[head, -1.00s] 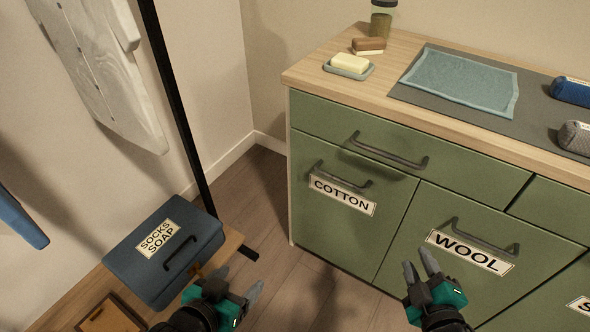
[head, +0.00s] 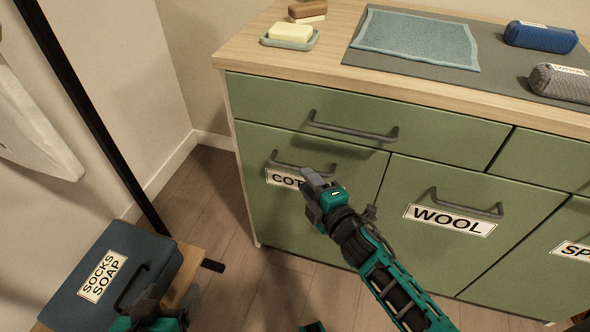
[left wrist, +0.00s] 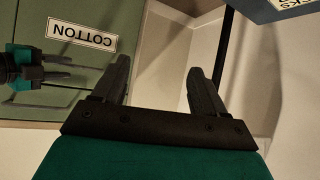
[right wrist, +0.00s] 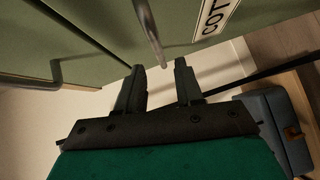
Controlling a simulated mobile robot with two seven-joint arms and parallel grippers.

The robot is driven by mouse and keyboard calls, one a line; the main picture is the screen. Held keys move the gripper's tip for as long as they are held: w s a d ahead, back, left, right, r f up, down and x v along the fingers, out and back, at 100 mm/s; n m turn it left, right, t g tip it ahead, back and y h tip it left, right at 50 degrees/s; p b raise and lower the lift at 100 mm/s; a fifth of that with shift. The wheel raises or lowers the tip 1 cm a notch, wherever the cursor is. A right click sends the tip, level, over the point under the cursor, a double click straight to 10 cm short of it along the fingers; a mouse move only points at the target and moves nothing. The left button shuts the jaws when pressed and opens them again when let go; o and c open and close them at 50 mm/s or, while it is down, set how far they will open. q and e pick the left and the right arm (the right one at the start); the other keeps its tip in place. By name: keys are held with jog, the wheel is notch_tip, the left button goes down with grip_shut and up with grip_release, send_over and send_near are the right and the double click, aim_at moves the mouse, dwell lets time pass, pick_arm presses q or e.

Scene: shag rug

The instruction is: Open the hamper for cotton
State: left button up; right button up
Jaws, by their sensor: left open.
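The cotton hamper (head: 310,225) is a green front in the cabinet, shut, with a dark bar handle (head: 290,163) above its COTTON label (head: 282,179). My right gripper (head: 318,174) is open in front of it, close to the handle's right end, and hides part of the label. In the right wrist view the handle (right wrist: 150,32) lies just beyond the open fingertips, not clasped. My left gripper (head: 152,298) is open and empty, low beside the blue box. The left wrist view shows the COTTON label (left wrist: 82,35) upside down.
The WOOL hamper (head: 445,245) is to the right, with a drawer (head: 260,98) above. A blue SOCKS SOAP box (head: 70,285) sits on a wooden stand at lower left. Soap (head: 290,33), a cloth (head: 420,40) and rolled bundles lie on the counter. Floor before the cabinet is clear.

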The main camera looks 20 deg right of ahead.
aim_at(298, 170)
jog(key=b+x, duration=0.1)
jog(key=x, duration=0.5)
jog(key=shift+w, duration=0.25)
jog(key=shift+c, duration=0.4)
grip_shut()
